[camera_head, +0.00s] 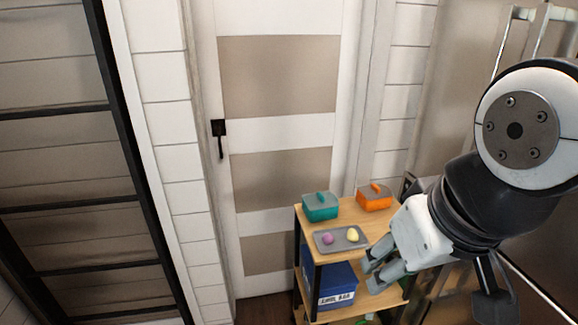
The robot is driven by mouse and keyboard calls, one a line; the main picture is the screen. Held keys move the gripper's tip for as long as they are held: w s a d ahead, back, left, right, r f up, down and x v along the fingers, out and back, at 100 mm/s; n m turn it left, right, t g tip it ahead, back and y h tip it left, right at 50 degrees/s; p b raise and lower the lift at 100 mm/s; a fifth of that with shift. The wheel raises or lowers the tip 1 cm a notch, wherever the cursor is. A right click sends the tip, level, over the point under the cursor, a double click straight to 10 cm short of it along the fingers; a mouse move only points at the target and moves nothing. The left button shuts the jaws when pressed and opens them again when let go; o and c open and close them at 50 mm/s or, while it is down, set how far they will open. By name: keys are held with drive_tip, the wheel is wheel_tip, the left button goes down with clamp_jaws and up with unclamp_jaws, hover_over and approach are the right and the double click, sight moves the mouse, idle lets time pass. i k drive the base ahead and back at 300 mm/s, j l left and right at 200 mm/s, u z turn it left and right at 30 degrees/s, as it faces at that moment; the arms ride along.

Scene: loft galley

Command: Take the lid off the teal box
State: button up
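The teal box (320,213) stands upright on the wooden top of a small shelf cart, near its far left corner. Its greyish lid (311,201) is on it, with a teal handle on top. My gripper (371,274) is at the right front of the cart, below and to the right of the teal box in the picture and apart from it. Its two fingers are spread with a gap between them, and nothing shows in the gap.
An orange box (374,203) with a lid stands right of the teal box. A grey tray (360,245) in front holds a purple item (328,239) and a yellow item (353,235). A blue labelled bin (338,284) is on the shelf below. A door (280,135) is behind.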

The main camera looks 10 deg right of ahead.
sight(323, 200)
drive_tip(key=i+l, duration=0.15)
drive_tip(key=i, duration=0.2)
drive_tip(key=i+l, duration=0.2)
drive_tip(key=i, duration=0.2)
drive_tip(key=i+l, duration=0.15)
drive_tip(key=i, duration=0.2)
